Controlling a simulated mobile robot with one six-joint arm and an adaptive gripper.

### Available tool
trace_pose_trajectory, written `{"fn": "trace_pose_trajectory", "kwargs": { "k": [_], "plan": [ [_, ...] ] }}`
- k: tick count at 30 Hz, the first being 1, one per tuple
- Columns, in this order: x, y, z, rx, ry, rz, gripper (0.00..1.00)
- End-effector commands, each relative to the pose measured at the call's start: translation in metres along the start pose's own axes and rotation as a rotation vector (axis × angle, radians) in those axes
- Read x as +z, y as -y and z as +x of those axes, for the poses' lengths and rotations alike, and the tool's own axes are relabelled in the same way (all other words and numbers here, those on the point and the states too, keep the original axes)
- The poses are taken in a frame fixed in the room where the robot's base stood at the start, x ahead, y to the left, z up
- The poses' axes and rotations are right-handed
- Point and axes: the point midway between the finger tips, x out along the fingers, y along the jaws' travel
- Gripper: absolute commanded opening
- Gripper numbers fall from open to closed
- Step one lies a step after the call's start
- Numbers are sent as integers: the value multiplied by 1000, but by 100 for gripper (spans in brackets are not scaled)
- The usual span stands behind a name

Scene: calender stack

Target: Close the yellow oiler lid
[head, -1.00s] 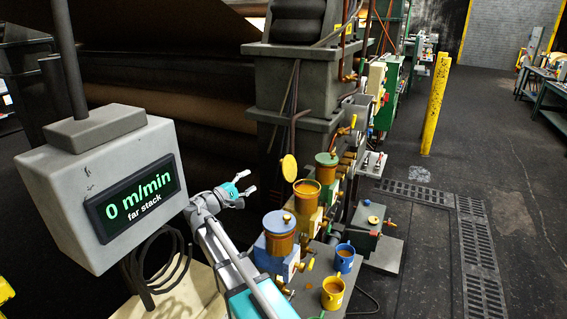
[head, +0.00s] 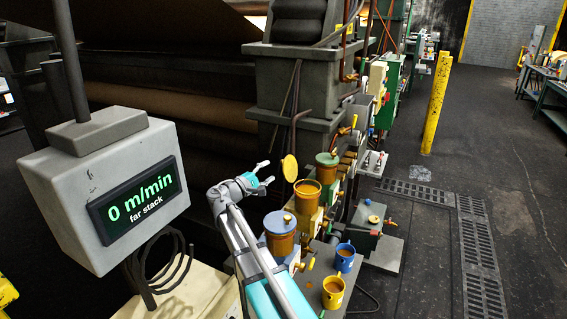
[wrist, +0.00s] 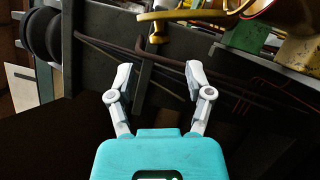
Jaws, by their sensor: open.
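The yellow oiler's amber cup (head: 307,199) stands in the middle of a row of three oilers. Its round yellow lid (head: 289,168) stands open, tipped up on the cup's left side. In the wrist view the lid (wrist: 185,14) appears to be the thin yellow edge at the top. My gripper (head: 267,172) is open and empty, just left of the lid and apart from it. In the wrist view the gripper's two fingers (wrist: 159,76) are spread with nothing between them.
A blue-lidded oiler (head: 280,222) stands nearer, beside my arm. A green-lidded oiler (head: 327,160) stands behind. A blue mug (head: 345,262) and a yellow mug (head: 333,294) sit to the right. A grey display box (head: 110,190) stands at left.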

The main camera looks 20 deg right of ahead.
Motion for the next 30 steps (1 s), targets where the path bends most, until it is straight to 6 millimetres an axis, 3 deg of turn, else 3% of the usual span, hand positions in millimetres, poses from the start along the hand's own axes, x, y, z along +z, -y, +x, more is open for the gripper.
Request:
{"fn": "trace_pose_trajectory", "kwargs": {
  "k": [9,15,28,30],
  "plan": [
    [0,-1,47,0,2,0,66],
    [0,0,64,0,2,0,66],
    [1,0,70,-1,2,0,66],
    [1,0,70,-1,2,0,55]
  ]
}}
